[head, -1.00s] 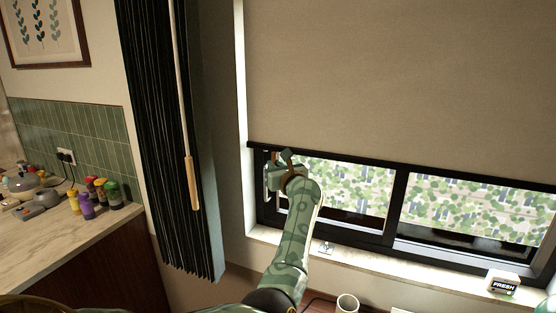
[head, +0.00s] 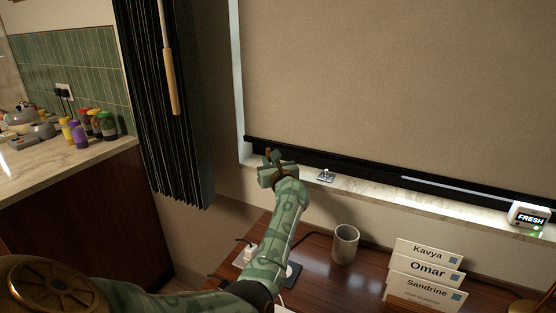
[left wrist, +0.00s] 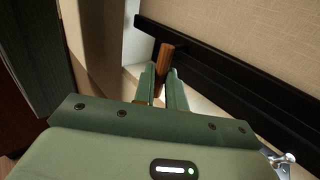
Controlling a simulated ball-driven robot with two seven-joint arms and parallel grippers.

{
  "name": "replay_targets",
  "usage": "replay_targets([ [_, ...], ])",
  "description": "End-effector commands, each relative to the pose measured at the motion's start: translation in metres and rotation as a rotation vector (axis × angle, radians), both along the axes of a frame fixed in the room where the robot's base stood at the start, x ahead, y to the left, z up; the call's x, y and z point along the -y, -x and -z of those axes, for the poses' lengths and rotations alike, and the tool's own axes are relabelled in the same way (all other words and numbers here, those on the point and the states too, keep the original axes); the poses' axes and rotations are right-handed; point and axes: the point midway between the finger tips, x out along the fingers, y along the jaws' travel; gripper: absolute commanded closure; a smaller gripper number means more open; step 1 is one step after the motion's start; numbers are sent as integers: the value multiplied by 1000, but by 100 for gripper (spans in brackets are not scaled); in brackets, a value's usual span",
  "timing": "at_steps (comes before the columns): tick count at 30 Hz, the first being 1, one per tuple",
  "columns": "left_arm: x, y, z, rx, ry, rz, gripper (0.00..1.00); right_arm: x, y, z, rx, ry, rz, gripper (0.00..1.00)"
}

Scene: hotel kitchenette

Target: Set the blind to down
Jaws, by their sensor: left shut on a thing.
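The beige roller blind (head: 400,80) covers nearly the whole window. Its dark bottom bar (head: 335,167) is close above the window sill, and a thin bright strip shows along it at the right. My left gripper (head: 272,162) is at the left end of the bar. In the left wrist view, the gripper (left wrist: 165,80) is shut on a brown wooden pull (left wrist: 164,57), just in front of the black bar (left wrist: 230,75). My right gripper is not in view.
The sill (head: 370,188) holds a small metal fitting (head: 326,175) and a white FRESH box (head: 529,215). Below are a desk (head: 325,280), a cup (head: 345,244) and name cards (head: 428,268). A dark curtain (head: 165,120) hangs left of the window.

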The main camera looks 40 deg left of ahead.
Motion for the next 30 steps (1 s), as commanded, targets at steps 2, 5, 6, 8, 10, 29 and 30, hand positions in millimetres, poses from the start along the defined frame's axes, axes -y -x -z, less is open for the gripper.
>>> replay_targets([
  [2, -3, 0, 6, -1, 0, 0, 100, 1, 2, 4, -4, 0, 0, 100],
  [5, -4, 0, 7, 0, 0, 0, 100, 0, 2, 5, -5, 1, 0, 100],
  [6, -5, 0, 7, 0, 0, 0, 100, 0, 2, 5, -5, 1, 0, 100],
  [8, -5, 0, 8, 0, 1, 0, 100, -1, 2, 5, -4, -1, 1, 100],
  [10, -4, 0, 8, -1, 2, 0, 100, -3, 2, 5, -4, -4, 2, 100],
  [29, 4, 4, 5, 0, 1, 2, 65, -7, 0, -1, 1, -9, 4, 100],
  [30, 10, 7, 4, 0, 1, 3, 65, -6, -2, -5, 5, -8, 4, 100],
])
